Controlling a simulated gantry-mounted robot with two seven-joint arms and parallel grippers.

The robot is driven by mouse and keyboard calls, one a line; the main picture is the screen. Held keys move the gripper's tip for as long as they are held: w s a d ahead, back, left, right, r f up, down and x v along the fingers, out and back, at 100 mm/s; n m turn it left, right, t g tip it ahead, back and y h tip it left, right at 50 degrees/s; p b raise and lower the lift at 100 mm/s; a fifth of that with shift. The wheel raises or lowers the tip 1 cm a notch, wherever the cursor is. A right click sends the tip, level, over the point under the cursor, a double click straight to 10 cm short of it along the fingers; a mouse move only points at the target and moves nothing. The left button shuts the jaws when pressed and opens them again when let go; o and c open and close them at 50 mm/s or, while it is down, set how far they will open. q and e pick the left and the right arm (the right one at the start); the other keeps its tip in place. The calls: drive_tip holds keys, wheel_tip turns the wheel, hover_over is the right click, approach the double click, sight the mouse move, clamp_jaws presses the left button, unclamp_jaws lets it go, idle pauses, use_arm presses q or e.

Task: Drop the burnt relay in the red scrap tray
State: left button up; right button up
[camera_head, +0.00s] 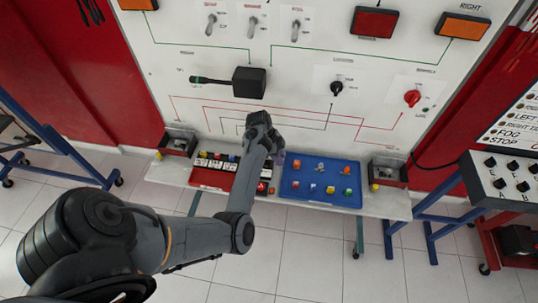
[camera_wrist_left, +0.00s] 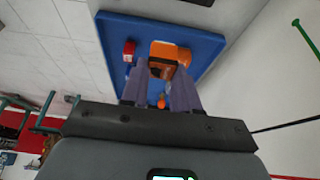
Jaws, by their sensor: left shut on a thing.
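My left gripper (camera_head: 277,158) is over the shelf, near the gap between the red tray (camera_head: 212,180) and the blue tray (camera_head: 347,172). In the left wrist view its two fingers (camera_wrist_left: 161,76) are shut on an orange piece with a dark brown, scorched-looking face, seemingly the burnt relay (camera_wrist_left: 163,68). The blue tray (camera_wrist_left: 116,38) lies behind the held piece in that view. In the head view the gripper hides the held piece, and my arm covers part of the red tray. My right gripper is not in view.
Several small coloured parts (camera_head: 330,189) sit in the blue tray. Small dark boxes stand at the shelf's left end (camera_head: 178,143) and right end (camera_head: 388,172). The white panel (camera_head: 300,75) with switches and a projecting black lever block (camera_head: 249,82) rises behind the shelf.

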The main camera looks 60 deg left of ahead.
use_arm(q)
drive_tip(key=w+d+r+p, duration=0.2)
drive_tip(key=d+r+p, duration=0.3)
drive_tip(key=r, duration=0.4)
drive_tip(key=shift+r+p, duration=0.2)
drive_tip(key=shift+p, duration=0.65)
drive_tip(key=shift+w, duration=0.1)
idle(0.4)
